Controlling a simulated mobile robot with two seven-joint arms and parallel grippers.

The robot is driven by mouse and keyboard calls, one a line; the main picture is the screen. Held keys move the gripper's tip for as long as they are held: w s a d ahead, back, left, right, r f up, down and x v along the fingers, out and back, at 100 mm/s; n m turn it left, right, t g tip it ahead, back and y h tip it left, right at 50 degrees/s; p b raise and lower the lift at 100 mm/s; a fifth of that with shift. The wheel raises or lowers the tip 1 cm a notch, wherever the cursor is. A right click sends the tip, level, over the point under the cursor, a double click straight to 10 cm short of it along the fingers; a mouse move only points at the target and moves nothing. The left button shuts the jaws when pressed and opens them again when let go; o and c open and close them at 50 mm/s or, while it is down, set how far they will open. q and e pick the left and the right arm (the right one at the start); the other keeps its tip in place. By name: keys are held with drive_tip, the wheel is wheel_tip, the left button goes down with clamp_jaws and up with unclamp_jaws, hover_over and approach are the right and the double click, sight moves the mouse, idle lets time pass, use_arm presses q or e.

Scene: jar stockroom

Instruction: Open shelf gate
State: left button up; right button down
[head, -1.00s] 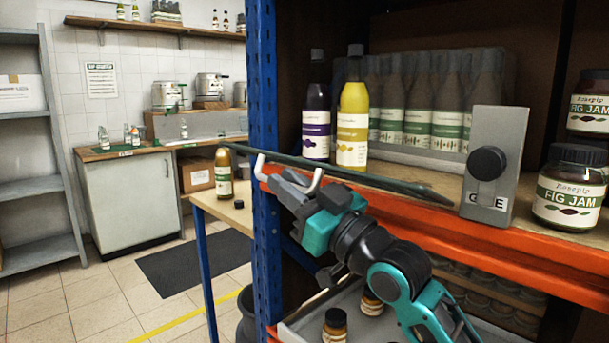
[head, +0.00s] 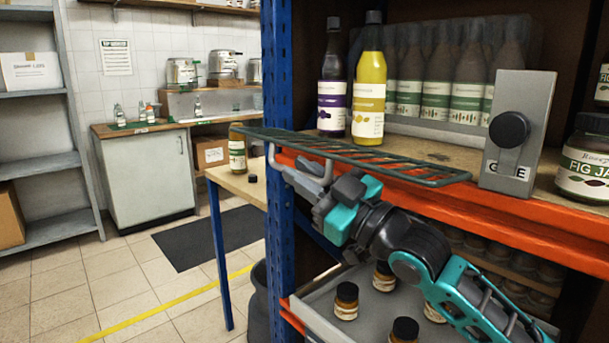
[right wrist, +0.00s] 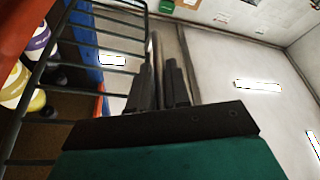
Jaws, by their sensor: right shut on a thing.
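The shelf gate (head: 440,180) is a dark green barred panel in front of the shelf board. In the head view it lies nearly flat, its bars seen at a shallow angle, reaching from beyond the blue post toward the right. My right gripper (head: 318,197) is shut on the pale gate handle (head: 296,180) under the panel's left part. In the right wrist view the gate's bars (right wrist: 42,75) run along the left, beside my right gripper's dark fingers (right wrist: 160,85). The grip itself is partly hidden there. A grey plate with a black knob (head: 509,130), labelled as the gate's, stands at the right. My left gripper is not in view.
A purple bottle (head: 332,95) and a yellow bottle (head: 369,95) stand on the shelf behind the gate, with a wrapped bottle pack (head: 440,85) behind them. A fig jam jar (head: 582,165) is at right. The blue post (head: 277,80) is close left of my gripper. Small jars sit on the lower tray (head: 322,305).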

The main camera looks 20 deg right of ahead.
drive_tip(key=c, duration=1.4)
unclamp_jaws()
drive_tip(key=shift+c, duration=0.2)
drive_tip(key=shift+s+d, duration=0.1)
drive_tip(key=shift+s, duration=0.05)
drive_tip(key=v, duration=1.2)
drive_tip(key=shift+s+d, duration=0.15)
drive_tip(key=shift+s, duration=0.1)
drive_tip(key=shift+f, duration=0.1)
